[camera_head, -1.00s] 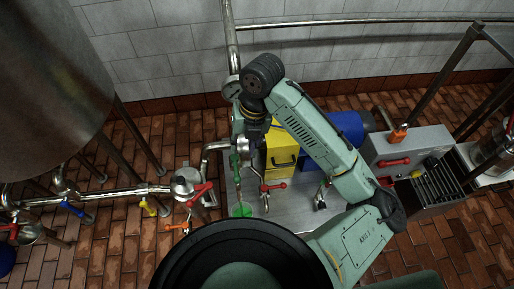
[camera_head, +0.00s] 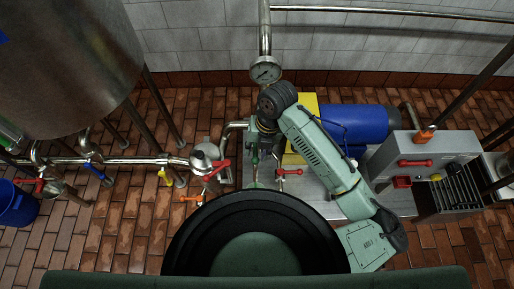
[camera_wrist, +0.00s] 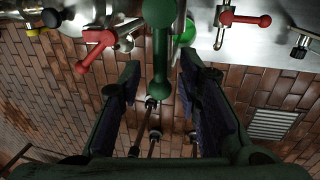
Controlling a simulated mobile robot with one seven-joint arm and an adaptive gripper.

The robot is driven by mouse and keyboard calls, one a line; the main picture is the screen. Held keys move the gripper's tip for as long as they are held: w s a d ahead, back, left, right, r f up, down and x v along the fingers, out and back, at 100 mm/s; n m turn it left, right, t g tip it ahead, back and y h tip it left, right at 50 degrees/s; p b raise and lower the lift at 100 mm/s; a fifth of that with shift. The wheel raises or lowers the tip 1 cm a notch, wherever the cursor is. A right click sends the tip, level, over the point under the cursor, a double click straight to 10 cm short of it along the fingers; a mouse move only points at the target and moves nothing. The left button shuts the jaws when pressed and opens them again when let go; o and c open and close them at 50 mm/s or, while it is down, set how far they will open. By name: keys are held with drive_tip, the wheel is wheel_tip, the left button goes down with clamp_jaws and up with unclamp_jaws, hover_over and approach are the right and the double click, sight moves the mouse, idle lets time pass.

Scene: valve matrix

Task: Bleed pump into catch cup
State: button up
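A green lever (camera_wrist: 160,45) with a round end hangs between my gripper's fingers in the wrist view. My gripper (camera_wrist: 158,75) is open, one finger on each side of the lever; I see no contact. In the head view the gripper's fingers (camera_head: 256,148) are small and dark below my wrist, close to the green lever. The pump's blue motor (camera_head: 352,121) and yellow housing (camera_head: 304,104) stand right of my wrist, the housing partly hidden by my arm.
A red-handled valve (camera_wrist: 246,19) lies right of the lever, and another red handle (camera_wrist: 95,47) lies left. Pipes with a yellow handle (camera_head: 164,177) and an orange handle (camera_head: 191,198) run left. A pressure gauge (camera_head: 265,71) stands behind my wrist. A grey control box (camera_head: 411,153) stands right.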

drive_tip(key=shift+c, duration=0.2)
clamp_jaws()
idle(0.6)
